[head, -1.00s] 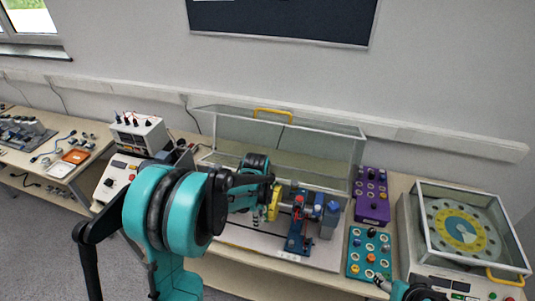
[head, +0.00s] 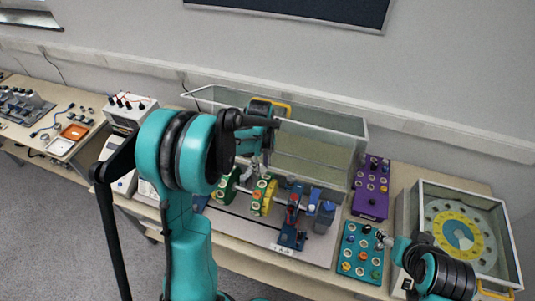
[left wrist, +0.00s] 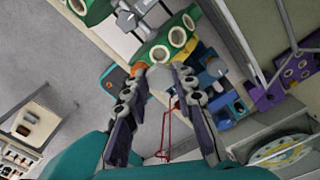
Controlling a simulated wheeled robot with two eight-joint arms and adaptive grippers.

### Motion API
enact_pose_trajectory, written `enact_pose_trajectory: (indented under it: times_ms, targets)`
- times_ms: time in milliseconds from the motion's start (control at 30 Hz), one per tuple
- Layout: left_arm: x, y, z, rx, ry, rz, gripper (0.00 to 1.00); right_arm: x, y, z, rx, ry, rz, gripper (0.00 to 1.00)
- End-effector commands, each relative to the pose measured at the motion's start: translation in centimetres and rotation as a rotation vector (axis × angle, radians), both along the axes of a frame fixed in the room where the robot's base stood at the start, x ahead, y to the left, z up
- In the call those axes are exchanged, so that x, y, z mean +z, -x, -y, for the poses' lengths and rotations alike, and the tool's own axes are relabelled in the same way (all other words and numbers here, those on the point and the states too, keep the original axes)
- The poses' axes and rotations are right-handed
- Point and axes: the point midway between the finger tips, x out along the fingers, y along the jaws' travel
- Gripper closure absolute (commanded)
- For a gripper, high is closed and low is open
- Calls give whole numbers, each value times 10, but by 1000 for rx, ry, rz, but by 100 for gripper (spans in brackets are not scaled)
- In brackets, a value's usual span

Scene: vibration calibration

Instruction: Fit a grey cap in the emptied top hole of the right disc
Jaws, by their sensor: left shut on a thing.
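My left gripper (head: 265,165) is above the right disc (head: 262,195), which has a yellow face and stands on the shaft of the rig. In the left wrist view, the left fingers (left wrist: 160,76) are shut on a small grey piece, which looks like the grey cap (left wrist: 160,80). Beyond the fingertips is a green disc rim with pale round holes (left wrist: 178,37), and an orange piece sits beside the left fingertip. I cannot tell whether the cap touches the disc. My right gripper (head: 383,238) is over the teal panel's right edge; its jaws are too small to read.
The left green disc (head: 228,186) stands beside the right disc. A clear cover (head: 330,127) rises behind the rig. A red and blue unit (head: 292,220) stands right of the discs. The teal panel (head: 346,269) and purple panel (head: 362,208) with knobs lie further right, before the glass-topped turntable box (head: 500,220).

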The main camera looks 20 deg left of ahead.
Motion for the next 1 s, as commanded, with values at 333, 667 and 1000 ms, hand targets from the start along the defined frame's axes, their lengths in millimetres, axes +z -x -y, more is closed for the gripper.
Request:
enact_pose_trajectory:
  times_ms: [333, 667, 1000]
  targets:
    - [-16, 0, 0, 1, 0, 0, 82, -11, 0, 0, 0, 0, 0, 41]
    - [-48, 0, 0, 1, 0, 0, 82, -31, 0, 0, 0, 0, 0, 41]
    - [-58, 0, 0, 1, 0, 0, 82, -36, 0, 0, 0, 0, 0, 41]
